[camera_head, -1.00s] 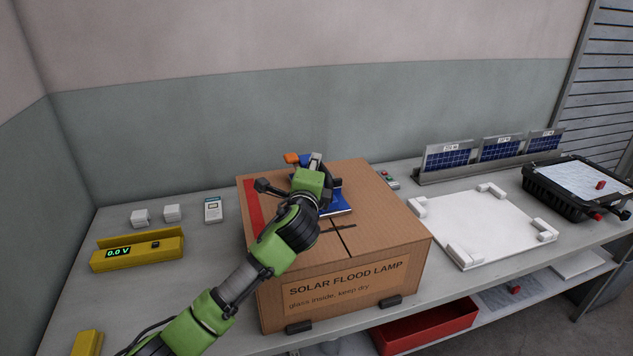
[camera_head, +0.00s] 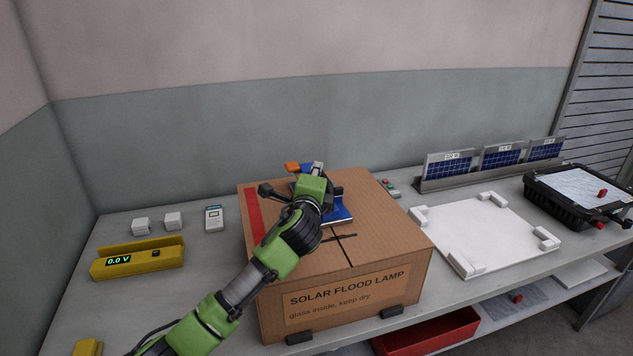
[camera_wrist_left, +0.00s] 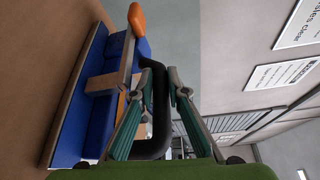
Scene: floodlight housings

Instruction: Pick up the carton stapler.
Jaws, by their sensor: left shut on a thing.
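The carton stapler is blue with an orange knob and a black handle. In the head view its blue base plate (camera_head: 339,214) rests on top of the brown carton (camera_head: 385,235), partly hidden by my left wrist. In the left wrist view the stapler's blue body (camera_wrist_left: 85,110) lies along the carton top at left, the orange knob at the top. My left gripper (camera_head: 318,172) is over the stapler. In the left wrist view its two fingers (camera_wrist_left: 158,88) are shut on the black loop handle. My right gripper is in neither view.
A yellow meter (camera_head: 138,259) and small white blocks (camera_head: 172,220) are left of the carton. A white plate with corner blocks (camera_head: 480,235), a rack of solar panels (camera_head: 503,157) and a black case (camera_head: 570,212) are to the right. A red bin (camera_head: 440,334) is below.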

